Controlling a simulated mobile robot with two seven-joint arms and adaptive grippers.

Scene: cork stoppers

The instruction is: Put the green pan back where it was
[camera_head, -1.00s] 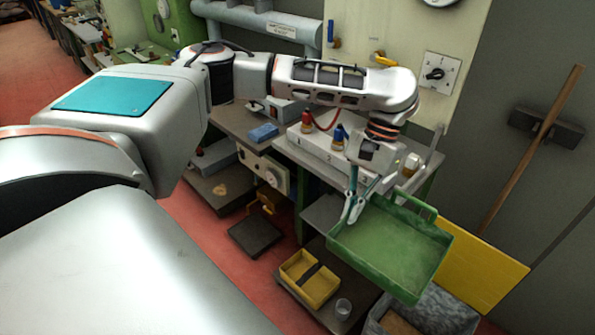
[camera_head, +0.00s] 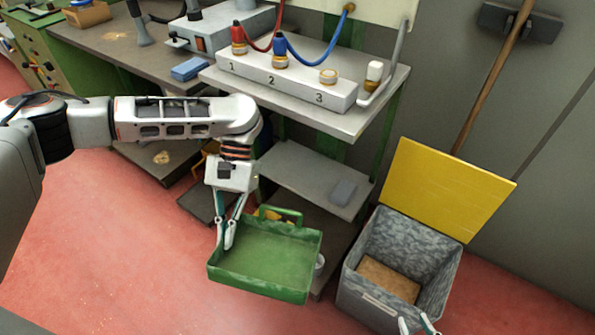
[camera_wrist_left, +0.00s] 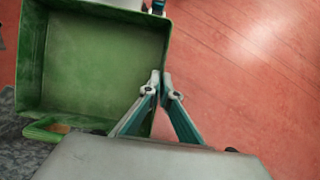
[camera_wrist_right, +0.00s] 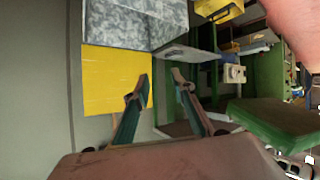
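The green pan (camera_head: 268,254), a shallow tray with a handle loop, hangs roughly level in front of the shelf unit in the head view. My left gripper (camera_head: 226,240) is shut on its left wall. In the left wrist view the fingertips (camera_wrist_left: 162,82) pinch the wall of the pan (camera_wrist_left: 100,60), which looks empty. My right gripper (camera_head: 418,324) is at the bottom edge of the head view, by the grey bin. In the right wrist view its fingers (camera_wrist_right: 158,82) are apart with nothing between them; a green shape, likely the pan (camera_wrist_right: 280,122), is at the right.
A grey speckled bin (camera_head: 352,262) with a raised yellow lid (camera_head: 440,190) and cork-coloured contents stands right of the pan. A bench (camera_head: 378,92) bears a numbered white block (camera_head: 290,82). A grey lower shelf (camera_head: 300,178) is behind the pan. Red floor (camera_head: 120,250) is open at left.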

